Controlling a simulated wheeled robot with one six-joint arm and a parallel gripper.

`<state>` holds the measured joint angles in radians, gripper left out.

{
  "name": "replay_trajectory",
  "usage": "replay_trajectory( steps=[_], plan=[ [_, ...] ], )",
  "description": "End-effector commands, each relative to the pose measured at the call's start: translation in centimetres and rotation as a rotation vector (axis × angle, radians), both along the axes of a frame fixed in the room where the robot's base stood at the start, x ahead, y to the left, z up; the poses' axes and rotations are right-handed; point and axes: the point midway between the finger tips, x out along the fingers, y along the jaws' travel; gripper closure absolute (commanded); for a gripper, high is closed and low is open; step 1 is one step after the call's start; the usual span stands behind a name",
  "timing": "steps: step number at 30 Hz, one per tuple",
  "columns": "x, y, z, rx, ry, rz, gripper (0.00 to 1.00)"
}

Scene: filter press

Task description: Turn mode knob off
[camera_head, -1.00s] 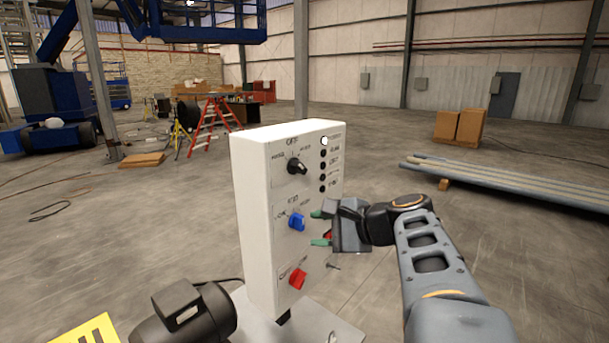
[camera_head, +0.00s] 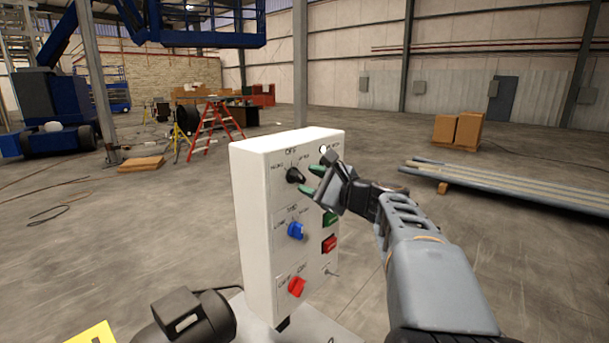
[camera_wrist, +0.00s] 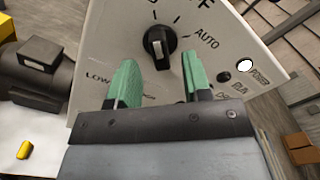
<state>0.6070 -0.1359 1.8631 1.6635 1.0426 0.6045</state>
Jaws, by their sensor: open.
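The black mode knob (camera_head: 295,176) is at the top of the white control panel (camera_head: 258,225), below the "OFF" label. In the wrist view the knob (camera_wrist: 158,43) has a light pointer line that seems aimed left of OFF, away from AUTO. My gripper (camera_head: 308,183) has green fingertips, open, just right of the knob in the head view. In the wrist view my gripper (camera_wrist: 158,75) has its fingers on either side below the knob, with nothing between them. I see no contact with the knob.
Below are a blue knob (camera_head: 296,231), a red knob (camera_head: 297,287), a green button (camera_head: 330,218) and a red button (camera_head: 329,244). A white lamp (camera_wrist: 244,65) is right of the mode knob. A dark motor (camera_head: 190,318) stands at the panel's lower left.

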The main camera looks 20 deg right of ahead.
Motion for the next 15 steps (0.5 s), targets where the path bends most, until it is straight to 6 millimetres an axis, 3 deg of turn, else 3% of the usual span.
replay_trajectory(
  steps=[6, 15],
  plan=[
    [1.9, 0.9, 0.0, 0.0, -0.001, 0.001, 0.55],
    [2.4, 1.1, 0.0, -0.001, 0.0, 0.0, 0.55]
  ],
)
